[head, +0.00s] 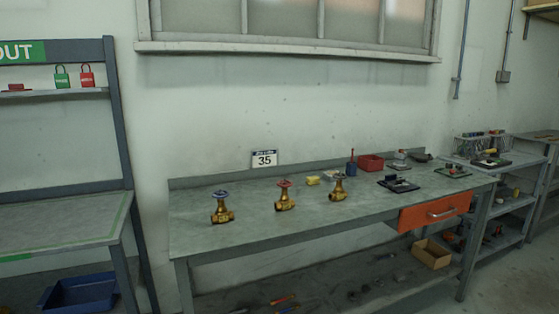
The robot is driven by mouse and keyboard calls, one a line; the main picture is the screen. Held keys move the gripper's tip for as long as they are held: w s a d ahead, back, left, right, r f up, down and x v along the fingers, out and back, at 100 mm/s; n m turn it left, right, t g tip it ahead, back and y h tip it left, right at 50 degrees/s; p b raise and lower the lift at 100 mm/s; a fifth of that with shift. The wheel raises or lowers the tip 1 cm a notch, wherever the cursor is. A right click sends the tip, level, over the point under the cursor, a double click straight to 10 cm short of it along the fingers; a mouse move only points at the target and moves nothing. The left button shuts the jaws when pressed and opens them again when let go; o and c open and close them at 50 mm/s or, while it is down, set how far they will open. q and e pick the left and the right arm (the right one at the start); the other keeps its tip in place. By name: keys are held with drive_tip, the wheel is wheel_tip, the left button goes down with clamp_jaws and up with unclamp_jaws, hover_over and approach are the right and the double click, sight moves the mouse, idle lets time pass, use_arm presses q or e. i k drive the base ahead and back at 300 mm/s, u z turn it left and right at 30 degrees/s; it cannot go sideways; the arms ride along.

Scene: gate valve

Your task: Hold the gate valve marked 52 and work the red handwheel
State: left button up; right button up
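Three brass gate valves stand on the grey workbench (250,225). The left valve (222,213) has a blue handwheel (220,194). The middle valve (285,201) has a red handwheel (284,183). No number 52 is readable on any valve from here. The valves stand apart from one another, and nothing is touching them. Neither of my grippers is in view.
A card marked 35 (264,158) stands behind the valves. The bench's left end is clear.

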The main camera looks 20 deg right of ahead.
sight(282, 184)
drive_tip(key=z, duration=0.6)
drive_tip(key=i, duration=0.6)
drive_tip(key=z, duration=0.5)
drive_tip(key=i, duration=0.85)
drive_tip(key=u, duration=0.4)
